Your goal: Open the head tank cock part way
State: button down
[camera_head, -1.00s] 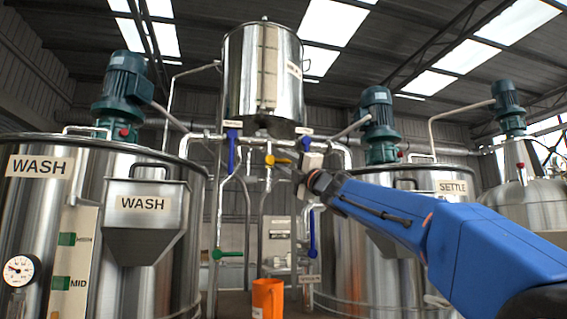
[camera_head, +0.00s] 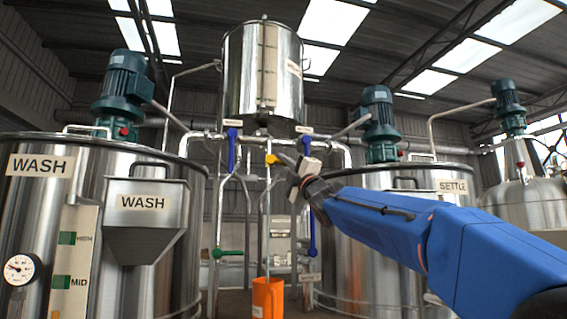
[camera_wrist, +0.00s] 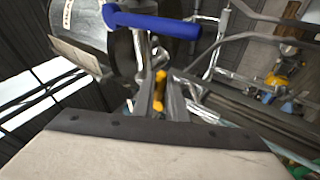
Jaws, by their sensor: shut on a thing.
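The steel head tank (camera_head: 263,75) hangs high in the middle, and its edge also shows in the wrist view (camera_wrist: 80,30). Below it is the cock with a yellow handle (camera_head: 271,159). My gripper (camera_head: 285,160) reaches it from the right and is shut on the handle. In the wrist view, yellow handle parts (camera_wrist: 160,78) show at and between my fingertips (camera_wrist: 160,102). My fingers hide part of the handle, so its exact angle is hard to tell. An orange jug (camera_head: 267,298) stands below the cock, with a thin, pale greenish line running down into its top.
Blue-handled valves (camera_head: 232,150) sit left and right of the cock, and a blue lever (camera_wrist: 150,22) crosses close above my fingers in the wrist view. A green handle (camera_head: 228,253) is lower left. The WASH tank (camera_head: 60,220) and SETTLE tank (camera_head: 345,255) flank the pipes.

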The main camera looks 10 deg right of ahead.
jog(key=shift+a+f+m+t+h, duration=0.15)
jog(key=shift+m+t+h, duration=0.15)
jog(key=shift+m+h, duration=0.4)
jog(key=shift+d+f+m+t+h, duration=0.15)
jog(key=shift+m+t+h, duration=0.15)
jog(key=shift+m+h, duration=0.4)
jog(key=shift+a+f+m+t+h, duration=0.15)
jog(key=shift+m+t+h, duration=0.25)
jog(key=shift+m, duration=0.5)
jog(key=shift+m+h, duration=0.3)
jog(key=c, duration=1.8)
grip_release()
jog(key=shift+o, duration=0.2)
jog(key=v, duration=1.7)
jog(key=shift+f, duration=0.15)
jog(key=shift+s, duration=0.15)
